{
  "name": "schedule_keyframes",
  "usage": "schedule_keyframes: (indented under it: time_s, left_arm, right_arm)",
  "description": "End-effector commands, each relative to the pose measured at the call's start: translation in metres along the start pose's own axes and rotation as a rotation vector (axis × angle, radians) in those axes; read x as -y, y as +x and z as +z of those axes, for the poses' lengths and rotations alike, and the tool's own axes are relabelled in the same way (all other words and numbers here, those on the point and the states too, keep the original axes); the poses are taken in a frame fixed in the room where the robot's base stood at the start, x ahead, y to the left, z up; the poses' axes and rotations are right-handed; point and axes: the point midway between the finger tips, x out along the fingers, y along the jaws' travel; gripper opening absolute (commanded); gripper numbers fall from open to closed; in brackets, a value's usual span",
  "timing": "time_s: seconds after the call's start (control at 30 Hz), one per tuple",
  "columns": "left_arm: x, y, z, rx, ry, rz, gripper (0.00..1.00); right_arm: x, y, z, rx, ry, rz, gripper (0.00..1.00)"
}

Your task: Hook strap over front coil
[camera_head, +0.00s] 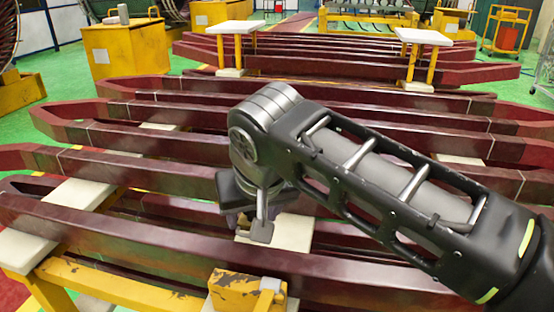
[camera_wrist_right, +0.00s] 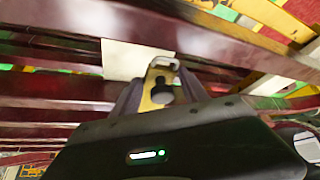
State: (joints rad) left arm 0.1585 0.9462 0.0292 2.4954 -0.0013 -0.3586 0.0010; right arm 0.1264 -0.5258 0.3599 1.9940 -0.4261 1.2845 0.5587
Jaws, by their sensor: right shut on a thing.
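The front coil (camera_head: 130,238) is a long dark red bar across the lower part of the head view, one of several lying in parallel rows. My right gripper (camera_head: 245,212) points down just behind this bar, near the middle of the picture. In the right wrist view, the gripper (camera_wrist_right: 156,98) is shut on a yellow strap (camera_wrist_right: 152,86) with a grey metal loop (camera_wrist_right: 163,64) at its end. A small grey metal piece hangs below the gripper in the head view. Whether the strap touches the coil I cannot tell. My left gripper is out of view.
A yellow stand (camera_head: 110,287) with pale pads carries the coils at the front left. A worn yellow block (camera_head: 232,292) with a grey metal piece stands at the front edge. Yellow posts with white tops (camera_head: 424,36) rise farther back. Green floor shows beyond.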

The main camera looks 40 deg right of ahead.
Motion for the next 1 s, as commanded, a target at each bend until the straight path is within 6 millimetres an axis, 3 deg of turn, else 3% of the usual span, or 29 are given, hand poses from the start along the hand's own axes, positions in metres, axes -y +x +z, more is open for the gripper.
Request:
schedule_keyframes:
  time_s: [0.53, 1.0]
  left_arm:
    - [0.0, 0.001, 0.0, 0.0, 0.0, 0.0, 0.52]
    - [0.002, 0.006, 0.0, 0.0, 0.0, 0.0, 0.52]
  right_arm:
    - [0.008, -0.006, 0.001, -0.017, -0.007, -0.013, 0.11]
    - [0.024, -0.019, 0.025, -0.019, -0.008, -0.014, 0.11]
